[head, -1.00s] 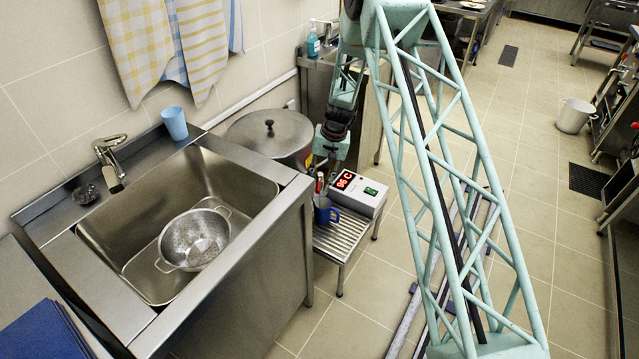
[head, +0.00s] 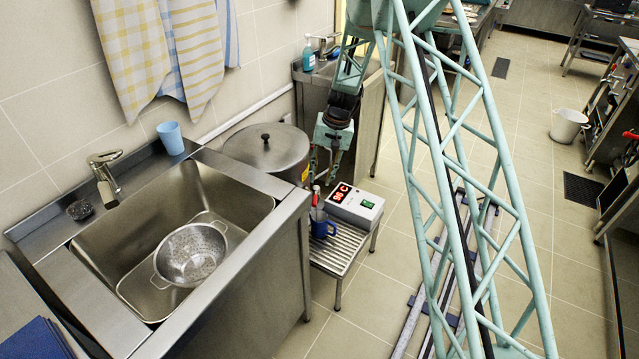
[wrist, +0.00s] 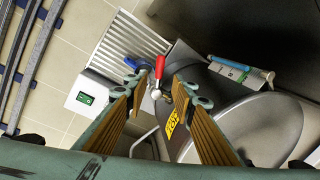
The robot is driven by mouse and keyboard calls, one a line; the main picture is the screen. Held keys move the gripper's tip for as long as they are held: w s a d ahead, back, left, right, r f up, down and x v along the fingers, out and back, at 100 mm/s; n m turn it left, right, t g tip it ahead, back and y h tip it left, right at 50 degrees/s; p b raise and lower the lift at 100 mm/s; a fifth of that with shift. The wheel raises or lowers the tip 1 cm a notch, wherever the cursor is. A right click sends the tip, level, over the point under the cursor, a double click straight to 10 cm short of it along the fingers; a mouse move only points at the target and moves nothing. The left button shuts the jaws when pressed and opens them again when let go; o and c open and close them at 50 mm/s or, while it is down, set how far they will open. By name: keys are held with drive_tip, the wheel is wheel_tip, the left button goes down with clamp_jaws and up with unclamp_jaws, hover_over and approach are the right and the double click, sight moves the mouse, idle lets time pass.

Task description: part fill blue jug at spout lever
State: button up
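The blue jug (head: 322,226) stands on a slatted metal stand (head: 338,248) beside the large lidded steel pot (head: 268,155), below the spout. The red spout lever (head: 316,194) rises just above it. In the wrist view, the lever (wrist: 160,68) shows ahead of my fingertips, and a blue part of the jug (wrist: 137,63) shows left of it. My gripper (head: 322,172) points down above the lever. In the wrist view my gripper (wrist: 161,84) is open, its fingers apart with nothing held. The inside of the jug and its fill level are hidden.
A white box (head: 355,204) with a red display and green switch sits on the stand, right of the jug. A sink (head: 105,245) with a colander (head: 190,255) is at left. A light blue cup (head: 171,138) stands on its back ledge.

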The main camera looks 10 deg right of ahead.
drive_tip(key=shift+d+r, duration=0.15)
drive_tip(key=shift+r, duration=0.65)
drive_tip(key=shift+c, duration=0.2)
idle(3.6)
